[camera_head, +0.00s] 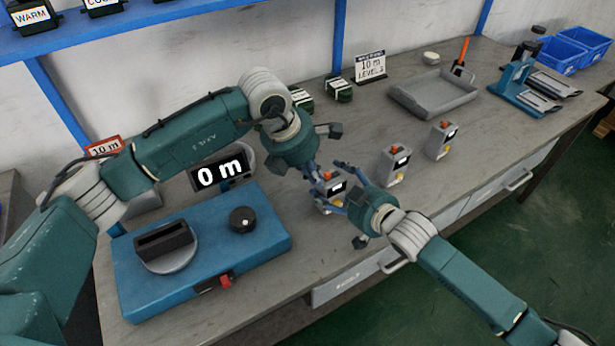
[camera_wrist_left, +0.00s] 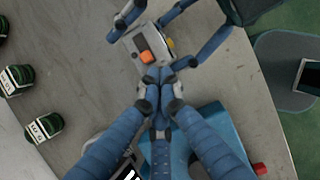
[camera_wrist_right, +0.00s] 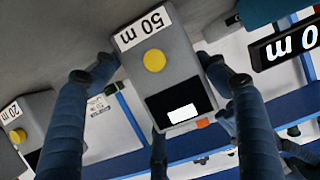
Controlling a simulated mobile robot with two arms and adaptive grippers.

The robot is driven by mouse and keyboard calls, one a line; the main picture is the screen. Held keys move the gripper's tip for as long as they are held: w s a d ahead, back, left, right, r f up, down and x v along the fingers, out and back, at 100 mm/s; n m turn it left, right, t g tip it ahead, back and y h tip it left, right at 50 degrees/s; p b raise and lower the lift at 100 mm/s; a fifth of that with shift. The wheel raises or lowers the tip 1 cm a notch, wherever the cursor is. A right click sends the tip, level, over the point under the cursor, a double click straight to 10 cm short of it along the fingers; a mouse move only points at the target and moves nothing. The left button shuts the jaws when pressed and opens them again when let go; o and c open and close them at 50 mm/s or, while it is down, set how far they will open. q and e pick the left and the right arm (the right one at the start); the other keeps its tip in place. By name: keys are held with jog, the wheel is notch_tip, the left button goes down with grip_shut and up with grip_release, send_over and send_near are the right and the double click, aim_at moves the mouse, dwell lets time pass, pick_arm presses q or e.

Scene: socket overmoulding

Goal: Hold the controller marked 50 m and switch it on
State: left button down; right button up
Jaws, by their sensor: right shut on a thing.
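The controller marked 50 m (camera_wrist_right: 182,62) is a small grey box with a yellow button and a dark panel bearing a white patch. It shows upside down in the right wrist view. In the head view it stands at the table's front part (camera_head: 324,190). My right gripper (camera_head: 333,191) is shut on it, with fingers on both sides. Its orange-red switch (camera_wrist_left: 147,57) is on top in the left wrist view. My left gripper (camera_wrist_left: 158,87) has its fingertips together, empty, close beside the switch. I cannot tell whether they touch it.
Two similar controllers (camera_head: 395,163) (camera_head: 441,140) stand to the right; one is labelled 20 m (camera_wrist_right: 17,115). A display reading 0 m (camera_head: 220,172) and a blue unit with a black knob (camera_head: 243,219) are at left. A grey tray (camera_head: 440,108) lies farther back.

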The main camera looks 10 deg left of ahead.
pick_arm(q)
jog(key=shift+w+d, duration=0.45)
jog(key=shift+d, duration=0.15)
jog(key=shift+w+d, duration=0.4)
jog(key=shift+d, duration=0.2)
jog(key=shift+a, duration=0.15)
jog(key=shift+s+a, duration=0.25)
jog(key=shift+a, duration=0.05)
jog(key=s+a+r, duration=0.4)
jog(key=a+r, duration=0.1)
jog(key=r, duration=0.4)
jog(key=shift+a+r, duration=0.2)
jog(key=shift+a, duration=0.05)
jog(key=shift+s, duration=0.1)
